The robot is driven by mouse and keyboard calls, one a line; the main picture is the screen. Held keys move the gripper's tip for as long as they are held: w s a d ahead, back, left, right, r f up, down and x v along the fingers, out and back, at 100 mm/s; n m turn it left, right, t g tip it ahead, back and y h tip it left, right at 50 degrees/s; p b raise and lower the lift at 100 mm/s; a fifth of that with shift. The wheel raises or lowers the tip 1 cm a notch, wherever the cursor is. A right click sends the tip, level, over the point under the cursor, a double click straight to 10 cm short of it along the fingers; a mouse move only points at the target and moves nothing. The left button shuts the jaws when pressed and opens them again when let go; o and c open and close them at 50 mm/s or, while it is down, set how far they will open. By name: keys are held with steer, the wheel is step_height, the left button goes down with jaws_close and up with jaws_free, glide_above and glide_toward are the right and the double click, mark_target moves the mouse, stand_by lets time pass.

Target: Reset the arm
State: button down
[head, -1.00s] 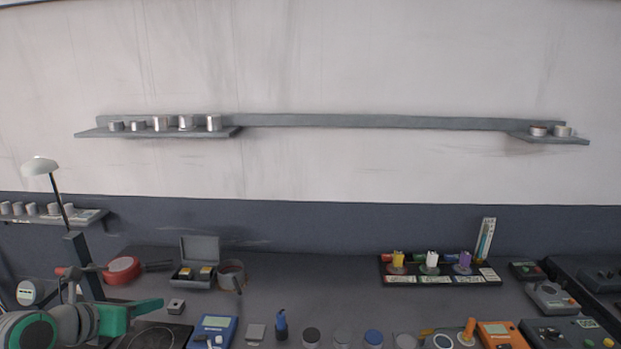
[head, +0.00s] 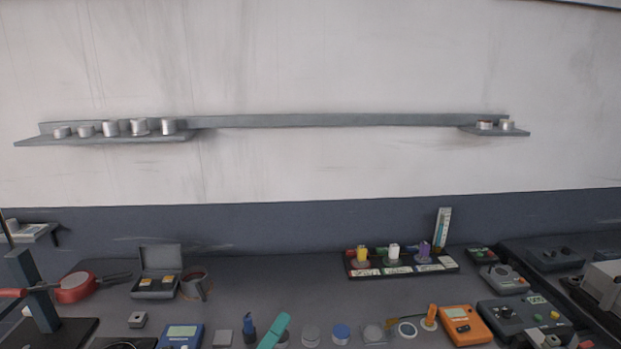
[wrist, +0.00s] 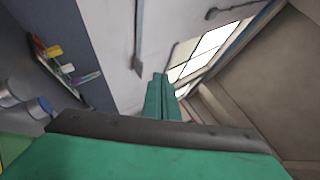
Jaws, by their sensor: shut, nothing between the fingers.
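My gripper shows in the wrist view (wrist: 161,98) with its two green fingers together and nothing between them. They point up and away, toward the wall and a bright window. In the head view only a green tip of my gripper (head: 273,332) shows at the bottom edge, in front of the row of small items; the rest of my arm is out of that picture. A red pan (head: 75,289) lies on the dark worktop at the left, well apart from my gripper.
The dark worktop (head: 300,275) has a clear middle strip. An open grey case (head: 160,284), a blue meter (head: 181,336), an orange meter (head: 465,325) and a black rack (head: 405,269) stand on it. A wall shelf (head: 110,139) holds several cans.

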steer(key=s+d+f+n+t+y, duration=0.3)
steer(key=s+f+n+y, duration=0.4)
steer(key=n, duration=0.5)
steer(key=s+d+f+n+t+y, duration=0.35)
steer(key=s+n+y, duration=0.45)
steer(key=n, duration=0.4)
steer(key=s+f+n+g, duration=0.3)
steer(key=s+f+g, duration=0.2)
steer(key=s+f, duration=0.3)
steer(key=s+f+n+g, duration=0.3)
steer(key=s+f+g, duration=0.2)
steer(key=s, duration=0.8)
step_height(320, 180, down, 3)
steer(key=shift+s+r+n+y, duration=0.15)
steer(key=shift+s+n+y, duration=0.25)
steer(key=shift+w+a, duration=0.1)
steer(key=shift+a, duration=0.05)
